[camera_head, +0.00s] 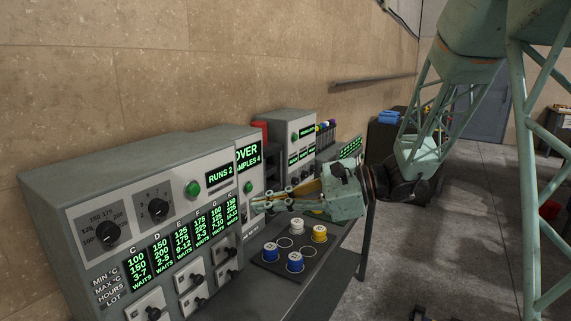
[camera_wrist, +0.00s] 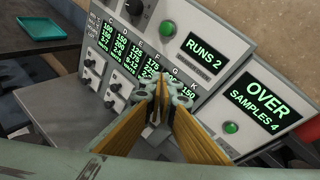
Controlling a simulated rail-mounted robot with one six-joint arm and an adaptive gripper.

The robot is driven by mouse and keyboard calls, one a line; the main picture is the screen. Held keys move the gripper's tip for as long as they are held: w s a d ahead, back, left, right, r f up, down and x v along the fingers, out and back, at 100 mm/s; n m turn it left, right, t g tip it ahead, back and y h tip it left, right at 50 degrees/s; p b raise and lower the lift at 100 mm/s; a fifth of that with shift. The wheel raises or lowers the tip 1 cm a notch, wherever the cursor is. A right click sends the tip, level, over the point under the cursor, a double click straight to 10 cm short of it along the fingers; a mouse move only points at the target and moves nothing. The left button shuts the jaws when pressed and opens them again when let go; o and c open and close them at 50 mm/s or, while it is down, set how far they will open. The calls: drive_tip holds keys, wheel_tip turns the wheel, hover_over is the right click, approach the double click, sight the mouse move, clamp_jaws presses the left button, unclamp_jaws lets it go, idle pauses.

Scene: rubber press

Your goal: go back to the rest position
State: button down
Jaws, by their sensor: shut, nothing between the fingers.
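My gripper (camera_head: 262,205) is shut and empty. In the head view it reaches left from my green arm, its fingertips close to the front of the grey control panels, above the bench. In the wrist view my gripper (camera_wrist: 163,92) points at the panel reading "RUNS 2", with its fingertips overlapping the lower right of the green readout columns. I cannot tell whether the fingertips touch the panel. My forearm and lattice arm links rise to the upper right in the head view.
A dark tray (camera_head: 268,262) with blue, white and yellow spools lies on the bench below my gripper. The "RUNS 2" panel (camera_head: 75,185) and the "OVER" panel (camera_wrist: 285,85) stand along the wall. A teal tray (camera_wrist: 50,28) shows at upper left. Open floor (camera_head: 460,220) lies right of the bench.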

drive_tip(key=s+d+r+n+g+h, duration=0.1)
drive_tip(key=s+d+n+h, duration=0.25)
drive_tip(key=s, duration=0.85)
drive_tip(key=s+d+r+n+g+h, duration=0.1)
drive_tip(key=s+d+n+g+h, duration=0.3)
drive_tip(key=s, duration=0.7)
drive_tip(key=s+d+n+t+h, duration=0.6)
drive_tip(key=s+d, duration=0.9)
drive_tip(key=d, duration=0.4)
drive_tip(key=shift+s+r+n+t+h, duration=0.15)
drive_tip(key=shift+s+n+t+h, duration=0.3)
drive_tip(key=shift+n, duration=0.6)
drive_tip(key=shift+w, duration=0.25)
